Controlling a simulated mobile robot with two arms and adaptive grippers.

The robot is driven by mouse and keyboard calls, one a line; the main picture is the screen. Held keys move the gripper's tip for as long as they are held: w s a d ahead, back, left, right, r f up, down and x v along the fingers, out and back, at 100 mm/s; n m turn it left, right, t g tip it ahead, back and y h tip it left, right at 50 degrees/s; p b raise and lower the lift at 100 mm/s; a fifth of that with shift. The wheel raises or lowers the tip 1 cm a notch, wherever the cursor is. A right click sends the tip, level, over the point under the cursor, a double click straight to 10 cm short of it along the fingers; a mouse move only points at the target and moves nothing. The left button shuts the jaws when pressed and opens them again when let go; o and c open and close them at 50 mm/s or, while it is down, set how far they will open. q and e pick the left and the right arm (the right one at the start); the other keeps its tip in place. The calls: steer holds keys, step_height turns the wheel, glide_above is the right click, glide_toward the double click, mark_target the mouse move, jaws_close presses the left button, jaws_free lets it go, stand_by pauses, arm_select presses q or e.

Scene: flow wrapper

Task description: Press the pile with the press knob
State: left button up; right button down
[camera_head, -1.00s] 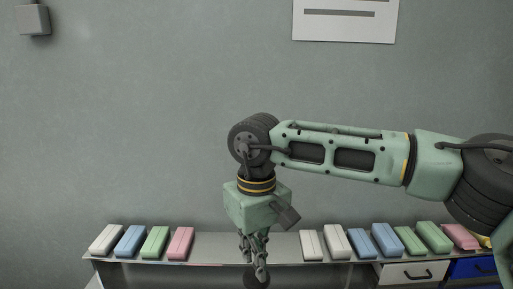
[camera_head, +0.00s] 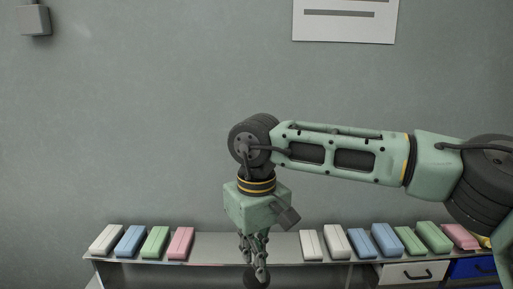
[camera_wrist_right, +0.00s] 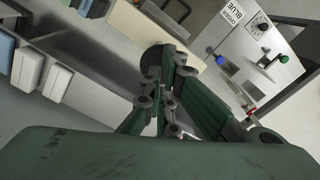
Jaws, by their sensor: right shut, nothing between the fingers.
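My right gripper (camera_head: 259,274) points straight down at the bottom middle of the head view, with its fingers shut and empty. It also shows in the wrist view (camera_wrist_right: 170,72). A dark round knob, apparently the press knob (camera_head: 250,281), is at the fingertips, partly hidden by them. In the wrist view the dark round piece (camera_wrist_right: 151,60) is just beyond the fingers; I cannot tell whether they touch it. The pile under it cannot be made out. My left gripper is not in view.
A shelf (camera_head: 222,246) carries pastel bars, such as a pink bar (camera_head: 180,243) on the left and a white bar (camera_head: 311,244) on the right. The wrist view shows a control panel (camera_wrist_right: 240,60) with coloured knobs and an "ORDER BLUE" sign (camera_wrist_right: 229,14).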

mark_target(257, 281)
steer(key=shift+f, duration=0.1)
stand_by(0.5)
steer(key=shift+f+b, duration=0.5)
steer(key=shift+f, duration=0.15)
steer(key=shift+f+b, duration=1.35)
steer(key=shift+f, duration=0.8)
steer(key=shift+s+f, duration=0.1)
steer(key=shift+f, duration=0.05)
